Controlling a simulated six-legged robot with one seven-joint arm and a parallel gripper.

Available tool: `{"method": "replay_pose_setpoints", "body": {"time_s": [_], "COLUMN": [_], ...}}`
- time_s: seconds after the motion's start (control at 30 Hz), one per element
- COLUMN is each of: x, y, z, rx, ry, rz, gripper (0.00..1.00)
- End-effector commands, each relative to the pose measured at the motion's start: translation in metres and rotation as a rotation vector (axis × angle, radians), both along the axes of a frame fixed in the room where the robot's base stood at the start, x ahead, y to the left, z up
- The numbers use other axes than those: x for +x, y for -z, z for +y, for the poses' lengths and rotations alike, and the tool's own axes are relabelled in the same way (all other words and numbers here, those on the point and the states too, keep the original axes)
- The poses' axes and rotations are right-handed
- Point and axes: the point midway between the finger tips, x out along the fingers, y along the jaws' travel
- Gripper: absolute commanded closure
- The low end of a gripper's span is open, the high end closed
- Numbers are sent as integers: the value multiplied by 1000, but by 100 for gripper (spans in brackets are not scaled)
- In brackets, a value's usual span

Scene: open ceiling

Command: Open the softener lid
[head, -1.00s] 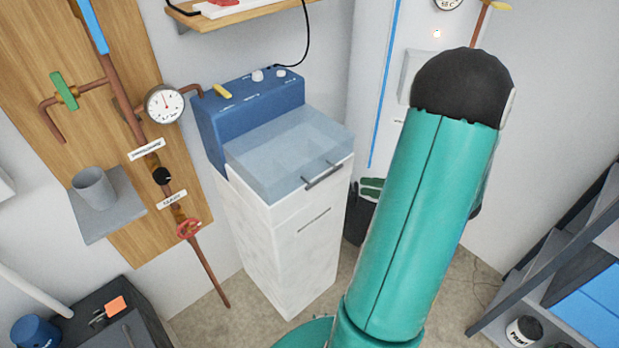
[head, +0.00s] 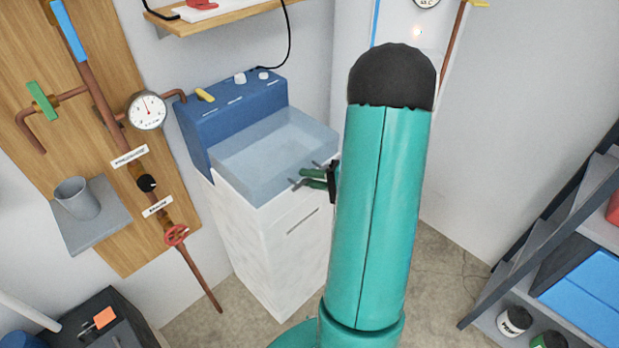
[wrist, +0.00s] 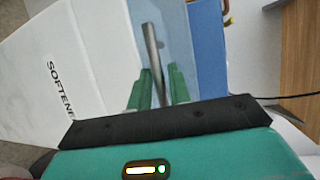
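The softener (head: 262,245) is a white cabinet with a blue back panel. Its see-through blue lid (head: 265,150) lies closed on top. The lid's grey bar handle (head: 296,184) is at the front edge; my gripper covers part of it. In the wrist view the handle (wrist: 151,48) runs up from between my green fingers, with the lid (wrist: 176,35) to its right. My gripper (head: 306,177) is at the handle, its fingers apart on either side of it. In the wrist view a gap shows between the fingers (wrist: 157,82); I cannot tell whether either touches the bar.
A wooden pipe board with a gauge (head: 147,110) and a grey cup (head: 76,197) on a ledge stands left. A wooden shelf (head: 215,20) hangs above the softener. A dark shelf rack (head: 560,235) stands right. Floor is free between softener and rack.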

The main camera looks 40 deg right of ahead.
Motion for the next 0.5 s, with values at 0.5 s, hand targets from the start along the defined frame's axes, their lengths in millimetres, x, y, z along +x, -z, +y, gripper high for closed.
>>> {"method": "replay_pose_setpoints", "body": {"time_s": [0.5], "x": [4], "y": [1], "z": [2], "rx": [0], "ry": [0], "rz": [1], "gripper": [100]}}
